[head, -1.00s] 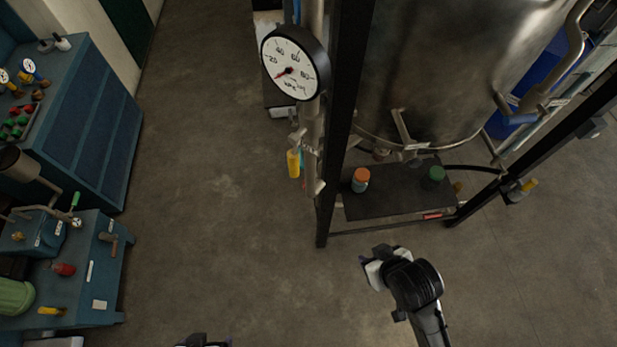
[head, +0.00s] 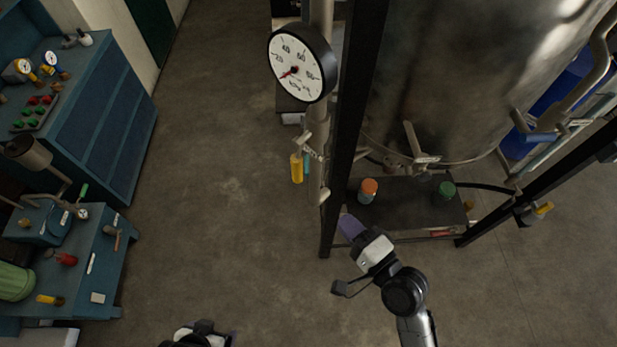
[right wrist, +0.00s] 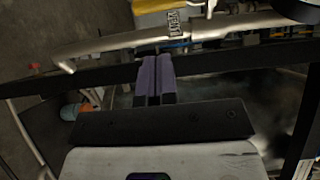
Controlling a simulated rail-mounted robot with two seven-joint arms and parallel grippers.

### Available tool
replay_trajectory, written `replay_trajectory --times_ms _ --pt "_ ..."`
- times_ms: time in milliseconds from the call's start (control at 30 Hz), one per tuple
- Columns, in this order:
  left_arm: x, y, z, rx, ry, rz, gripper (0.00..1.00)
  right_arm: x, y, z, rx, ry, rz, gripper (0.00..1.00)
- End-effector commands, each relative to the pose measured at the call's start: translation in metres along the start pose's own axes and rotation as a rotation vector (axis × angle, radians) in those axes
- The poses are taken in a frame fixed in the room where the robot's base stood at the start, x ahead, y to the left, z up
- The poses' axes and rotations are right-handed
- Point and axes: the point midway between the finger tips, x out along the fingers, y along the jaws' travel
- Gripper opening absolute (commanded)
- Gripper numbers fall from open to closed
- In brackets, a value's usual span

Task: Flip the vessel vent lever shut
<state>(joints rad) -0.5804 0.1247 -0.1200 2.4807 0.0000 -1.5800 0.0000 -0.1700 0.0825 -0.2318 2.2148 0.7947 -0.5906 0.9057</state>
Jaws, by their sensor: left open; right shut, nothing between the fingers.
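A yellow-handled lever (head: 297,168) hangs beside the upright gauge pipe (head: 316,130), with a small tag (head: 313,152) by it. I cannot read the tag, so I cannot confirm this is the vent lever. In the right wrist view a yellow handle (right wrist: 150,5) and a tag (right wrist: 173,22) show at the top edge, partly cut off. My right gripper (head: 350,228) is shut and empty, below and right of the lever and apart from it. Its purple fingers (right wrist: 155,80) are together. My left gripper (head: 222,338) is open, partly cut off at the bottom edge.
A dark frame post (head: 345,150) stands right of the pipe. The steel vessel (head: 460,80) has a grey lever (head: 413,140) beneath it. A shelf (head: 400,215) carries an orange-capped jar (head: 368,190) and a green-capped jar (head: 446,190). A blue bench (head: 100,250) stands left; floor between is clear.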

Motion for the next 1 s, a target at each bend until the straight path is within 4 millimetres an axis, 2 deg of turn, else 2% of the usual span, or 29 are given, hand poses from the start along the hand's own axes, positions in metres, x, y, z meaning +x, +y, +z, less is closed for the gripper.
replay_trajectory --times_ms 367,533,667,1000 --pt "0.000 0.003 -0.001 -0.010 0.001 0.008 0.88 0.000 0.000 0.000 0.009 -0.001 0.003 0.00" --pt "-0.003 0.003 -0.001 -0.010 0.001 0.008 0.88 0.008 -0.001 0.000 0.009 -0.001 0.002 0.00" --pt "-0.007 0.002 -0.003 -0.007 0.000 0.006 0.88 0.026 -0.003 0.000 0.009 -0.001 0.000 0.00" --pt "-0.021 -0.002 -0.006 0.002 -0.001 -0.002 0.88 0.090 -0.002 0.000 0.009 -0.002 0.002 0.00"
